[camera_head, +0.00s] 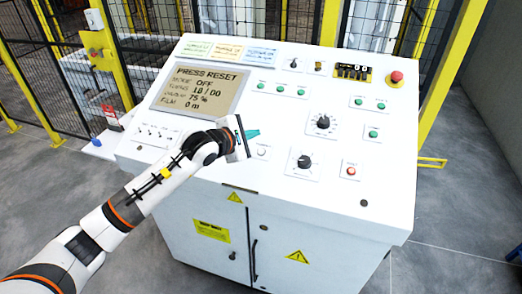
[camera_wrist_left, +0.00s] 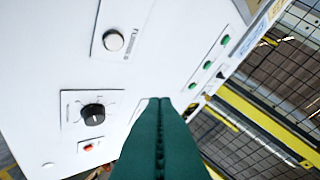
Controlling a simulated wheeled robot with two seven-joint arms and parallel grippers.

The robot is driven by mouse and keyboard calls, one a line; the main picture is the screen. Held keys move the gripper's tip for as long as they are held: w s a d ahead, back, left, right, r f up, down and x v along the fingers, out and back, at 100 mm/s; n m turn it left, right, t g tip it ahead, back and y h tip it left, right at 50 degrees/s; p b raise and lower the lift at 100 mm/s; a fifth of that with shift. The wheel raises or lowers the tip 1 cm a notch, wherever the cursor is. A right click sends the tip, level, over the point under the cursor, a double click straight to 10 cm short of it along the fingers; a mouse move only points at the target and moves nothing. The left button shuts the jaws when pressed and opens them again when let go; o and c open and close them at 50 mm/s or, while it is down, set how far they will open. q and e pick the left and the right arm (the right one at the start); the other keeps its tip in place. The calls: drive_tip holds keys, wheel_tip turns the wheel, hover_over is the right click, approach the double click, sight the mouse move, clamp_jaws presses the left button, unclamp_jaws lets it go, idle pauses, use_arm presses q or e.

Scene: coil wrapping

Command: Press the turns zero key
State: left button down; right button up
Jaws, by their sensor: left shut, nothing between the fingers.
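A sloped white control panel (camera_head: 185,125) carries several keys and knobs. A round white key in a small framed plate (camera_head: 263,152) sits right of my left gripper; it shows at the upper left in the left wrist view (camera_wrist_left: 113,40). Its label is too small to read surely, so I cannot tell if it is the turns zero key. My left gripper (camera_head: 256,132) has green fingers, shut and empty, over the panel just above the white key in the head view. In the wrist view the shut fingers (camera_wrist_left: 163,102) cover part of the panel. My right gripper is not in view.
Two black knobs (camera_head: 323,122), a red key (camera_head: 351,171), several green keys (camera_head: 373,134) and a red emergency stop (camera_head: 396,77) are on the panel. A yellow-framed mesh fence (camera_head: 110,50) stands behind.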

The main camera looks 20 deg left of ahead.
sight(263, 149)
use_arm(q)
drive_tip(key=w+f+b, duration=0.1)
drive_tip(key=f, duration=0.1)
drive_tip(key=w+f+b, duration=0.1)
drive_tip(key=f, duration=0.2)
drive_tip(key=w+f+b, duration=0.1)
drive_tip(key=f+b, duration=0.1)
drive_tip(key=shift+f, duration=0.15)
drive_tip(key=shift+w+d+f+b, duration=0.1)
drive_tip(key=shift+w+f+b, duration=0.3)
drive_tip(key=shift+b, duration=0.3)
drive_tip(key=shift+s, duration=0.1)
idle(1.4)
drive_tip(key=shift+w+f+b, duration=0.2)
drive_tip(key=shift+f+b, duration=0.2)
drive_tip(key=shift+b, duration=0.4)
drive_tip(key=shift+w+f+b, duration=0.1)
drive_tip(key=shift+f+b, duration=0.3)
drive_tip(key=shift+b, duration=0.2)
idle(0.5)
drive_tip(key=shift+s+r+p, duration=0.3)
drive_tip(key=shift+r, duration=0.5)
